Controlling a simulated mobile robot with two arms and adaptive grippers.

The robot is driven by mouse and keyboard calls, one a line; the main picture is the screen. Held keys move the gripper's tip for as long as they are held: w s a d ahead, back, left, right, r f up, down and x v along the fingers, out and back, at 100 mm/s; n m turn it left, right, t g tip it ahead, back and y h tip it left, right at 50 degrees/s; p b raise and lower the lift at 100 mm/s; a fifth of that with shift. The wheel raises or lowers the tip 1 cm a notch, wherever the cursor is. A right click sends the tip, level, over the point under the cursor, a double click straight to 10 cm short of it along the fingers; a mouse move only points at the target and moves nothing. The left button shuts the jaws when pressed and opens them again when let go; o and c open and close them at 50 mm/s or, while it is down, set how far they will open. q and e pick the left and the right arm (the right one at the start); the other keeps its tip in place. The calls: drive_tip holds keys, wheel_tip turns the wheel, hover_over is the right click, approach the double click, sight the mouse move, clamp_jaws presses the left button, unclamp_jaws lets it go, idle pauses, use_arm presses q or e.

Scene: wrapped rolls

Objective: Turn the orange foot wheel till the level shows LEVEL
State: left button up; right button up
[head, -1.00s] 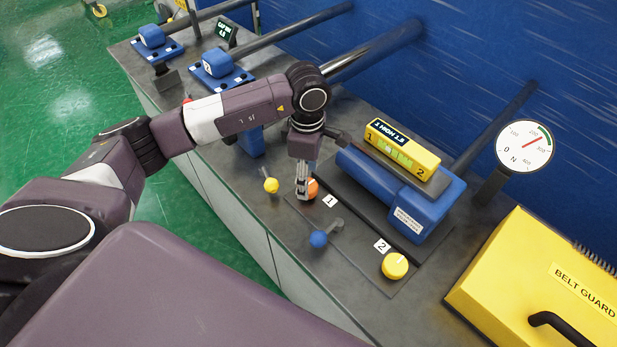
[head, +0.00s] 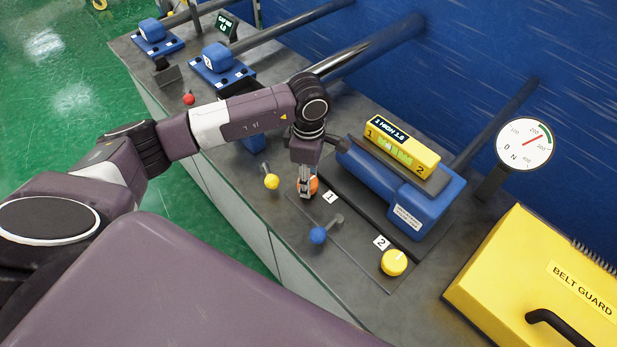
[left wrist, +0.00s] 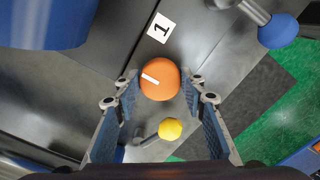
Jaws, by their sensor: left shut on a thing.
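The orange foot wheel (head: 313,186) stands on the bench next to label 1. In the left wrist view the wheel (left wrist: 160,80) shows a white mark across its top. My left gripper (head: 305,192) points down and is shut on the wheel, with its fingers on either side of it; they show in the left wrist view (left wrist: 160,88) too. The yellow level (head: 402,148) lies on the blue block, marked 1 and 2 at its ends. Its display (head: 391,130) reads "1 HIGH" with a small number, perhaps 1.8. My right gripper is out of view.
A yellow foot wheel (head: 394,262) sits by label 2. A blue-knobbed lever (head: 318,235) and a yellow-knobbed lever (head: 271,181) stand close to the gripper. A force dial (head: 524,143) and yellow belt guard (head: 545,280) are on the right.

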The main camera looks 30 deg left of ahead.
use_arm(q)
drive_tip(key=shift+f+n+b, duration=0.1)
drive_tip(key=shift+n+b, duration=1)
drive_tip(key=n+b, duration=0.3)
drive_tip(key=n, duration=0.1)
drive_tip(key=shift+w+n, duration=0.1)
drive_tip(key=shift+n, duration=0.2)
drive_tip(key=n+b, duration=0.2)
drive_tip(key=n, duration=0.2)
drive_tip(key=shift+a, duration=0.1)
drive_tip(key=shift+r+n+b, duration=0.2)
drive_tip(key=shift+n+b, duration=0.5)
drive_tip(key=shift+n, duration=1.2)
drive_tip(key=o, duration=1.2)
drive_tip(key=shift+c, duration=0.2)
